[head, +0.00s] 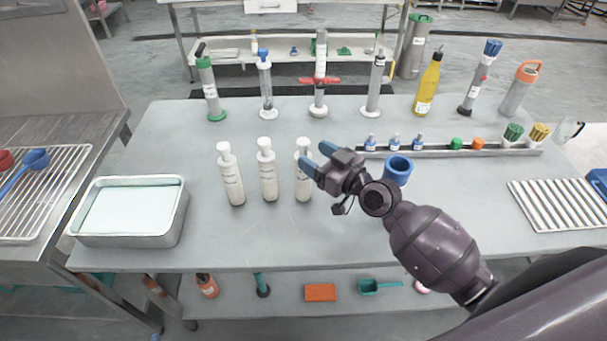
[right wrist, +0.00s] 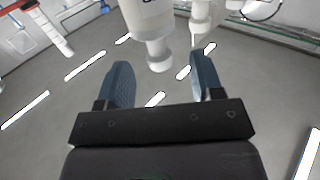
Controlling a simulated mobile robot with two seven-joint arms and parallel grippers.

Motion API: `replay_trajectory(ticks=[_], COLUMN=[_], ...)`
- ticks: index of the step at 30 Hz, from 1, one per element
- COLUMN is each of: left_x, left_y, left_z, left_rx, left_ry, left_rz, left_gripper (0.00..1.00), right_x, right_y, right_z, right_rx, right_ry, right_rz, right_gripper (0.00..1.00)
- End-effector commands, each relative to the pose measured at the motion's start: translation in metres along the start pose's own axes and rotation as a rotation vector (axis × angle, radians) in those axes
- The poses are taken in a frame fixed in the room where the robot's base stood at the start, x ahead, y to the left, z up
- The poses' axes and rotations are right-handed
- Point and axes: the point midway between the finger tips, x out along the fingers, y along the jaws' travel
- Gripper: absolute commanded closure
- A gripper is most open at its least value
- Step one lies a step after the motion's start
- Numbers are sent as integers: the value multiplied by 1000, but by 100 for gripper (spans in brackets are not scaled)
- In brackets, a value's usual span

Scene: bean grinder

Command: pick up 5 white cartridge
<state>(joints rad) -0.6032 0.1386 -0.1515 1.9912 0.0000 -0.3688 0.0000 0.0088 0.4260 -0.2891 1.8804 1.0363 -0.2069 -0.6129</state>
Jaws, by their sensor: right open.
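Three white cartridges stand upright in a row on the table: the left one (head: 232,180), the middle one (head: 268,175) and the right one (head: 303,186). My right gripper (head: 317,157) is open, with blue fingers, beside the upper part of the right cartridge, partly covering it. In the right wrist view a white cartridge (right wrist: 155,22) has its narrow end just beyond and between the open fingertips (right wrist: 163,68). It looks apart from both fingers. A second white cartridge (right wrist: 200,18) shows behind it to the right. My left gripper is not in view.
A metal tray (head: 128,241) stands at the table's left. A rack (head: 490,151) with small bottles and brushes lies right of the cartridges, near a blue ring-shaped piece (head: 398,165). Tall cylinders line the back edge. The table in front of the cartridges is clear.

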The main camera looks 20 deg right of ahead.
Motion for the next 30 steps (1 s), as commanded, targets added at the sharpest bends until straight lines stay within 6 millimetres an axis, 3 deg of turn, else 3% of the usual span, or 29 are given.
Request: replay_trajectory(ticks=[9,18,30], left_x=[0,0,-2], left_y=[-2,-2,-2], left_z=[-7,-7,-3], left_rx=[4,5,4], left_ry=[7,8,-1], left_rz=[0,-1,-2], left_gripper=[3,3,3], right_x=[39,43,42], right_y=[2,2,2], right_z=[3,4,4], right_rx=[1,1,1], right_ry=[1,0,0], right_rz=[0,0,0], right_gripper=[39,39,99])
